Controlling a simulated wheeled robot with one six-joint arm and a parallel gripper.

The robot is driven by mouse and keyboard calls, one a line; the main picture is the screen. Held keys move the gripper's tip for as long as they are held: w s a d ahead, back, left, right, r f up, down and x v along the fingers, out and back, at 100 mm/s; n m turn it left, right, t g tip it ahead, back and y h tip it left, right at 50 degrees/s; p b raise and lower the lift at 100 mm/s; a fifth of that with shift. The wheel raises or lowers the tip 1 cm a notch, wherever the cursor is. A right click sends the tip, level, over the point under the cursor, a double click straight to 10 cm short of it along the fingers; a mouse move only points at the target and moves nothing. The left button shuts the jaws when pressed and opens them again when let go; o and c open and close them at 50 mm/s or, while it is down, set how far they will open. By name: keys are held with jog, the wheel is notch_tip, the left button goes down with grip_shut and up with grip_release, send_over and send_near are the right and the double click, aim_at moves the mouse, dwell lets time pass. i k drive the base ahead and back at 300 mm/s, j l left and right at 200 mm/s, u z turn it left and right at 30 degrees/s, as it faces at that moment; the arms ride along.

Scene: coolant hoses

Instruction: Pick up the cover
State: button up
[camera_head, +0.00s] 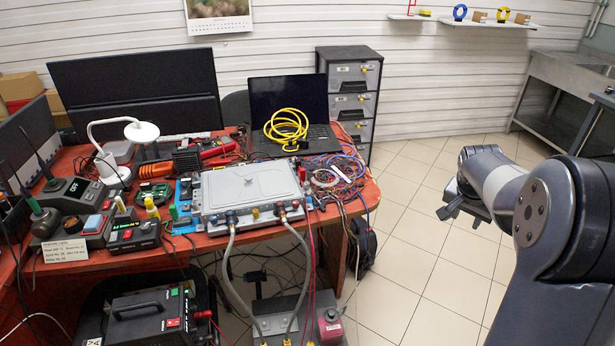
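A pale grey, flat-topped cover (235,192) lies level on the metal unit at the front right part of the red table (70,262). It has a raised panel with a small knob-like part near its middle. Two grey hoses (228,262) hang from fittings on the unit's front edge and run down below the table. My gripper (447,205) is in the air to the right of the table, well apart from the cover. It points left and is seen from the side, so the gap between its fingers cannot be made out.
An open laptop (288,100) with a coiled yellow cable (286,128) stands behind the cover. Tangled wires (340,175) lie to its right. A white lamp (141,131) and instruments crowd the left. A metal box (283,318) stands below. Tiled floor (410,275) between table and arm is clear.

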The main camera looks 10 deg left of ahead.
aim_at(255, 186)
jog(key=i+l+z, duration=0.2)
jog(key=l+z, duration=0.2)
jog(key=i+l+z, duration=0.6)
jog(key=l+z, duration=0.15)
jog(key=i+l+u, duration=0.1)
jog(key=i+u, duration=0.15)
jog(key=i+l+u, duration=0.25)
jog(key=i, duration=0.15)
jog(key=i+j+u, duration=0.1)
jog(key=u, duration=0.35)
jog(key=i+u, duration=0.25)
jog(key=u, duration=0.2)
jog(key=i+u, duration=0.15)
jog(key=u, duration=0.3)
jog(key=i+l+u, duration=0.1)
jog(key=u, duration=0.35)
jog(key=i+u, duration=0.25)
jog(key=u, duration=0.2)
jog(key=i+u, duration=0.25)
jog(key=u, duration=0.25)
jog(key=i+l+u, duration=0.15)
jog(key=u, duration=0.3)
jog(key=i+l+u, duration=0.25)
jog(key=u, duration=0.25)
jog(key=i+l+u, duration=0.3)
